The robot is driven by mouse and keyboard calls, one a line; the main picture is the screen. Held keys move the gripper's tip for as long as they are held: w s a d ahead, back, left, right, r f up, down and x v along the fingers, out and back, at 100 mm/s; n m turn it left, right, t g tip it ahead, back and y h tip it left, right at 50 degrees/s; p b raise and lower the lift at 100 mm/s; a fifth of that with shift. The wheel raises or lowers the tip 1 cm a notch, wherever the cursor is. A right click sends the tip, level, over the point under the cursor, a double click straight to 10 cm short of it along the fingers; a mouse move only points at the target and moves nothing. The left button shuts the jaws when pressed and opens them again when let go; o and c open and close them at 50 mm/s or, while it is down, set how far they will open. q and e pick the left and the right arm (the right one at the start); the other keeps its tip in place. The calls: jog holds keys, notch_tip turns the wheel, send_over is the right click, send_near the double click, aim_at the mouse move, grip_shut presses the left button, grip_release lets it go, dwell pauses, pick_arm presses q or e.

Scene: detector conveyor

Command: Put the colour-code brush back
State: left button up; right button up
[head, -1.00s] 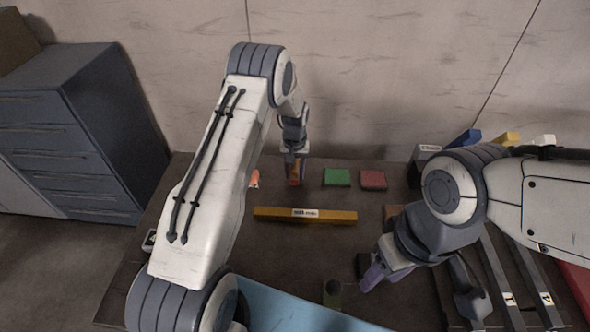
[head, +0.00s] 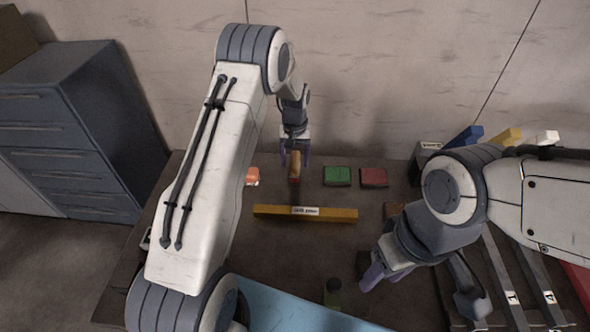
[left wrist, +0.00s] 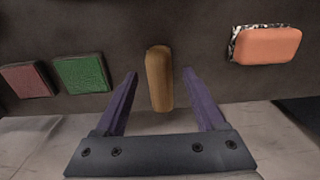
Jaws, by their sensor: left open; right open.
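A brush with a tan wooden handle (head: 295,161) and a reddish lower end stands on the table below my left gripper (head: 295,157). The handle also shows in the left wrist view (left wrist: 158,78). There it lies between the two spread purple fingers, with a gap on each side. My left gripper is open and holds nothing; I cannot tell how deep the handle sits between the fingers. My right gripper (head: 372,274) is open at the right of the table, away from the brush. Its lower parts are partly hidden.
A green pad (head: 337,176) and a red pad (head: 373,177) lie right of the brush, an orange block (head: 252,176) left. A labelled yellow bar (head: 270,211) lies in front. A dark green bottle-like item (head: 333,293) stands near the front. Blue, yellow and white pieces stand at far right.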

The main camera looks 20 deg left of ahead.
pick_arm(q)
notch_tip(320, 180, up, 8)
jog(key=shift+f+b, duration=0.15)
jog(key=shift+b, duration=0.5)
jog(key=shift+s+d, duration=0.1)
jog(key=shift+d, duration=0.05)
jog(key=s+d+r+m, duration=0.3)
jog(key=s+d+r, duration=0.2)
jog(key=s+d, duration=0.25)
jog(key=s+d+r+m, duration=0.2)
jog(key=s+d+r, duration=0.2)
jog(key=s+d, duration=0.35)
jog(key=s+d+m, duration=0.1)
jog(key=s+m, duration=0.1)
jog(key=s, duration=0.8)
jog(key=s+d+m+h, duration=0.1)
jog(key=s+m, duration=0.2)
jog(key=s, duration=0.8)
jog(key=shift+d+r+m, duration=0.25)
jog(key=shift+r+m, duration=0.05)
jog(key=shift+r, duration=0.05)
